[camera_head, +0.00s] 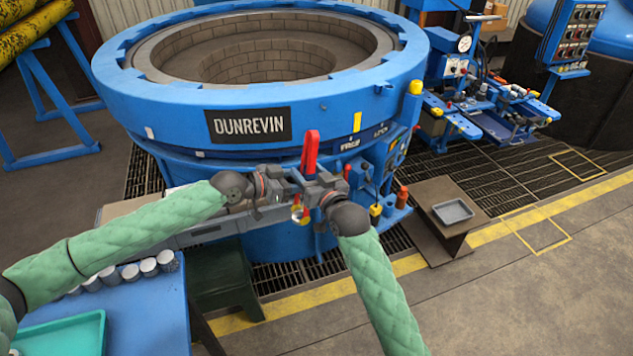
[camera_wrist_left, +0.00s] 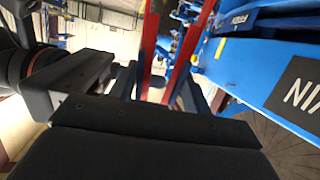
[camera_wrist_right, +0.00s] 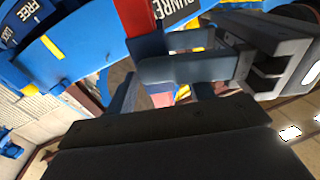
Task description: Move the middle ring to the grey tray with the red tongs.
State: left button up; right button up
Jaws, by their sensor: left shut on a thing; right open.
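The red tongs (camera_head: 310,155) stand upright in front of the blue furnace, handles up. My left gripper (camera_head: 293,184) is shut on the tongs; two red arms of the tongs (camera_wrist_left: 152,50) rise between its fingers in the left wrist view. My right gripper (camera_head: 315,187) is open close beside it, and its fingers are around or right beside the red tongs (camera_wrist_right: 138,16); I cannot tell if they touch. The grey tray (camera_head: 453,212) looks empty on a low brown stand at the right.
The large round blue furnace (camera_head: 270,110) fills the centre behind my grippers. A blue table (camera_head: 150,315) at lower left bears several pale cylinders (camera_head: 130,272) and a teal tray (camera_head: 60,335). A dark green stool (camera_head: 222,275) stands beside it. Floor at lower right is clear.

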jog(key=shift+w+a, duration=0.3)
jog(key=shift+w, duration=0.25)
jog(key=c, duration=1.1)
pick_arm(q)
jog(key=o, duration=1.6)
pick_arm(e)
grip_shut()
